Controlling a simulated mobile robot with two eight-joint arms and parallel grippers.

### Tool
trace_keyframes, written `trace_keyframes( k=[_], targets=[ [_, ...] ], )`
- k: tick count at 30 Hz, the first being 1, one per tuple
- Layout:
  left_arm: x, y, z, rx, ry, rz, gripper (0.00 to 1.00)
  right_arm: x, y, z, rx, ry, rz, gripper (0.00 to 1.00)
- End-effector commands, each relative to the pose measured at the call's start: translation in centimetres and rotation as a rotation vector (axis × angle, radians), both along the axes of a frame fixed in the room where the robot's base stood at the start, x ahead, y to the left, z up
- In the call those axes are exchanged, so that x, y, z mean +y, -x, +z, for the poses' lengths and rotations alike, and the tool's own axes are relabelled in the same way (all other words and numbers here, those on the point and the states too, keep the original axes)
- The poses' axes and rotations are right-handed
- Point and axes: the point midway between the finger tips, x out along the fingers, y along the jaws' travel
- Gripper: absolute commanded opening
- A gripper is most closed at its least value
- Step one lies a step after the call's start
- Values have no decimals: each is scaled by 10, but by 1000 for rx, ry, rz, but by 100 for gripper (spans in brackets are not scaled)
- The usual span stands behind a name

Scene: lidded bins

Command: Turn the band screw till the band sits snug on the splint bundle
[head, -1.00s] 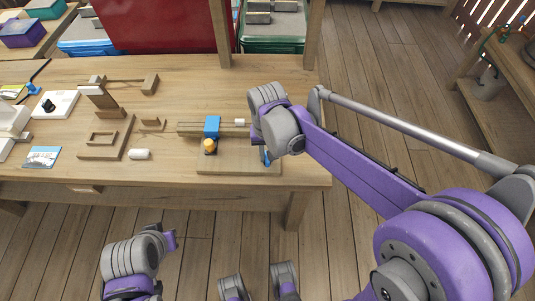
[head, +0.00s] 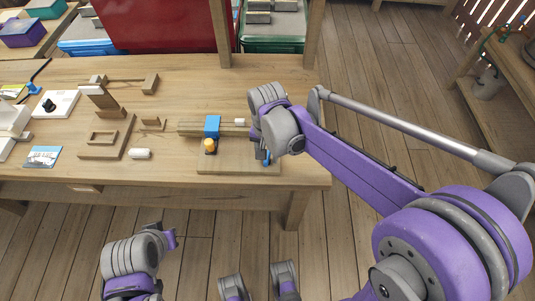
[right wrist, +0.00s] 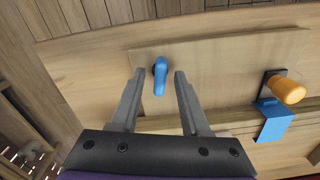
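The splint bundle (head: 188,129) lies along the board on the table, with the blue band (head: 212,125) around it. The orange-yellow screw knob (head: 210,146) stands at the band's near side. The right wrist view also shows the knob (right wrist: 288,90) on a dark base beside the blue band (right wrist: 273,122). My right gripper (right wrist: 158,74) is open, its fingers either side of a small blue handle (right wrist: 160,76) with gaps to both. In the head view my right wrist hides most of that gripper. My left wrist is low in the head view, its fingertips unseen.
The board (head: 238,164) sits near the table's front right corner. A wooden post (head: 221,35) rises at the table's back edge.

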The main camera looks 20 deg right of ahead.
Motion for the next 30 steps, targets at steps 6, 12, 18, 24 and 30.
trace_keyframes(
  k=[6,12,18,24,30],
  targets=[
    [0,0,0,0,0,0,0,0,0,0,0,0,1,55],
    [0,0,3,-1,0,0,0,0,0,3,0,0,2,55],
    [0,-3,18,-6,0,0,0,0,0,22,-1,0,2,55],
    [0,-5,33,-12,0,0,0,0,0,43,-1,0,2,55],
    [0,-8,47,-17,0,0,0,0,-1,60,-1,0,2,55]
  ],
)
